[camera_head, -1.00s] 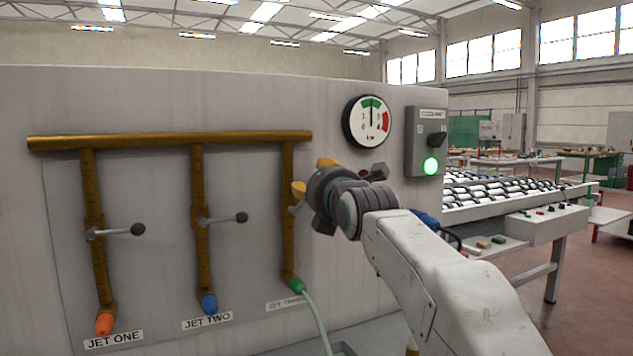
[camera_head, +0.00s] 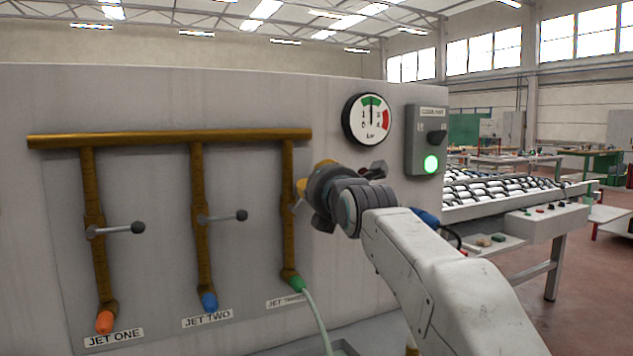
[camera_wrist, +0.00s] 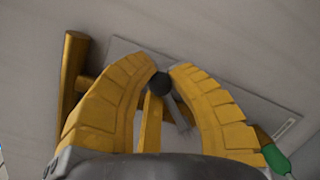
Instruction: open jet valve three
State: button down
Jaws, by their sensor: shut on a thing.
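The jet three pipe (camera_head: 288,210) is a brown vertical pipe with a green fitting (camera_head: 294,282) at its foot, above a label partly readable as jet three. Its valve lever is mostly hidden behind my gripper in the head view. In the wrist view, the lever's dark ball knob (camera_wrist: 160,83) sits between the tips of the yellow fingers of my gripper (camera_wrist: 163,78). The fingers are closed in on the knob. A stretch of grey lever (camera_wrist: 180,112) shows below the knob. My gripper also shows in the head view (camera_head: 301,186), to the right of the pipe.
Jet one lever (camera_head: 120,229) and jet two lever (camera_head: 225,217) both stick out crosswise to their pipes. A pressure gauge (camera_head: 367,119) and a switch box (camera_head: 426,140) with a lit green lamp are on the panel, up and right of my gripper. A roller conveyor stands at right.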

jog(key=shift+a+r+n, duration=0.1)
jog(key=shift+r+n, duration=0.05)
jog(key=shift+n, duration=0.15)
jog(key=n, duration=0.1)
jog(key=a+n, duration=0.1)
jog(key=r+n, duration=0.1)
jog(key=shift+s+a+n+y, duration=0.25)
jog(key=shift+s+n+y, duration=0.05)
jog(key=shift+s+n, duration=0.1)
jog(key=shift+s+a+r+n+t+y+b, duration=0.15)
jog(key=shift+a+n, duration=0.25)
jog(key=shift+n, duration=0.35)
jog(key=shift+s+a+r+n+t+y+b, duration=0.15)
jog(key=shift+a+n, duration=0.25)
jog(key=shift+n, duration=0.4)
jog(key=shift+s+a+n+t+y, duration=0.2)
jog(key=shift+a+n, duration=0.2)
jog(key=shift+n, duration=0.35)
jog(key=c, duration=1.1)
grip_release()
jog(key=shift+v, duration=6)
